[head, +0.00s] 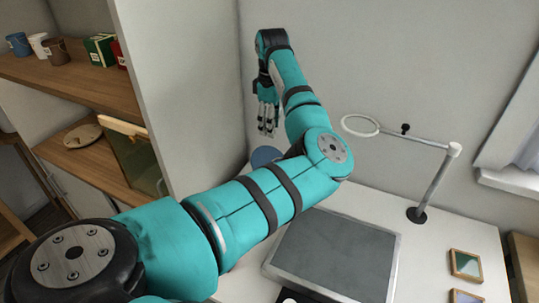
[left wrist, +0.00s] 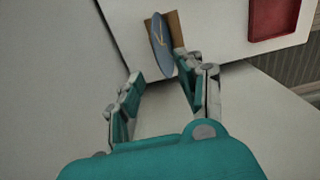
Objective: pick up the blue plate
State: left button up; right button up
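The blue plate (left wrist: 159,45) has a gold seam and shows nearly upright against a brown wooden piece (left wrist: 176,27) in the left wrist view. In the head view only part of the blue plate (head: 264,156) shows beside my arm, which hides the rest. My left gripper (head: 267,122) hangs above the plate, fingers pointing down. In the left wrist view my left gripper (left wrist: 160,84) is open and empty, with the plate beyond its fingertips, roughly between them. My right gripper is not in view.
A red tray (left wrist: 273,19) lies on the white table. A grey mat (head: 335,255), a ring lamp on a stand (head: 419,214) and small framed tiles (head: 466,265) are on the right. A wooden shelf (head: 70,88) with cups and a partition (head: 180,75) stand left.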

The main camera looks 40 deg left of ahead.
aim_at(271, 148)
pick_arm(q)
notch_tip(271, 148, down, 3)
jog(key=shift+f, duration=0.1)
jog(key=shift+w+a+f+p, duration=0.1)
jog(key=shift+f+p, duration=0.2)
jog(key=shift+f, duration=1.1)
jog(key=shift+a+f+p, duration=0.1)
jog(key=shift+f+p, duration=0.2)
jog(key=shift+f, duration=1.05)
jog(key=shift+c, duration=0.4)
grip_shut()
jog(key=shift+r, duration=0.1)
